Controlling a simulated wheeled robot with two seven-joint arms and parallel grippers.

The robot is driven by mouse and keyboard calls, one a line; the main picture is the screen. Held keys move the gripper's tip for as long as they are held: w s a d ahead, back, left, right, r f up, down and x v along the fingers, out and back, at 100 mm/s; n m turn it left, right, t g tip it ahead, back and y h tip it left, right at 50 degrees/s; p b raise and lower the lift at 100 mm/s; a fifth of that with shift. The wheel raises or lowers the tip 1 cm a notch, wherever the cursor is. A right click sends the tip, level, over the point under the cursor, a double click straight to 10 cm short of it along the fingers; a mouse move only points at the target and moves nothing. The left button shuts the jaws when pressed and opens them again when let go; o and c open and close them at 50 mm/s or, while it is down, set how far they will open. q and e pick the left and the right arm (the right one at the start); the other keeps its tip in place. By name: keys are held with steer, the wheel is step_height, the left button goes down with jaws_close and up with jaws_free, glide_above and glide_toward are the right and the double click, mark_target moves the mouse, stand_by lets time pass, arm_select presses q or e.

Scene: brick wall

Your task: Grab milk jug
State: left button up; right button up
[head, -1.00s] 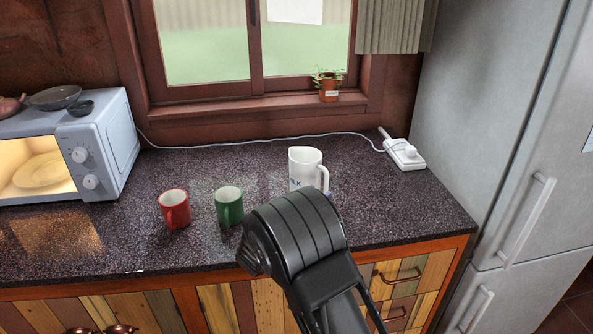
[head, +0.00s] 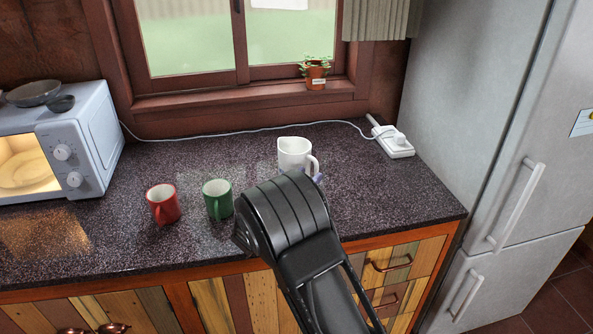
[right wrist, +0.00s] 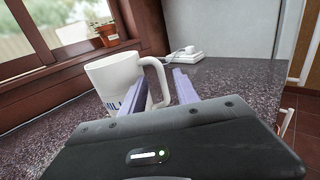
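The white milk jug (head: 293,153) stands upright on the dark counter (head: 390,190), its handle on the right side. My right arm covers its lower part in the head view. In the right wrist view the jug (right wrist: 112,78) is close ahead, its lettering partly hidden by a finger. My right gripper (right wrist: 160,88) is open, with two pale purple fingers apart. The jug's handle shows between and just beyond the fingertips; I cannot tell whether they touch it. In the head view only a bit of purple finger shows beside the jug. My left gripper is not in view.
A green mug (head: 218,200) and a red mug (head: 163,205) stand left of the jug. A microwave (head: 85,140) is at the left, a white power strip (head: 394,142) at the back right, and a fridge (head: 480,130) beyond.

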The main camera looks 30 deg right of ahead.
mark_target(316, 167)
steer(key=p+x, duration=0.2)
steer(key=x, duration=0.3)
steer(key=shift+d+r, duration=0.1)
steer(key=shift+d, duration=0.1)
steer(key=shift+c, duration=0.3)
jaws_close()
stand_by(0.4)
steer(key=shift+r, duration=0.1)
stand_by(0.9)
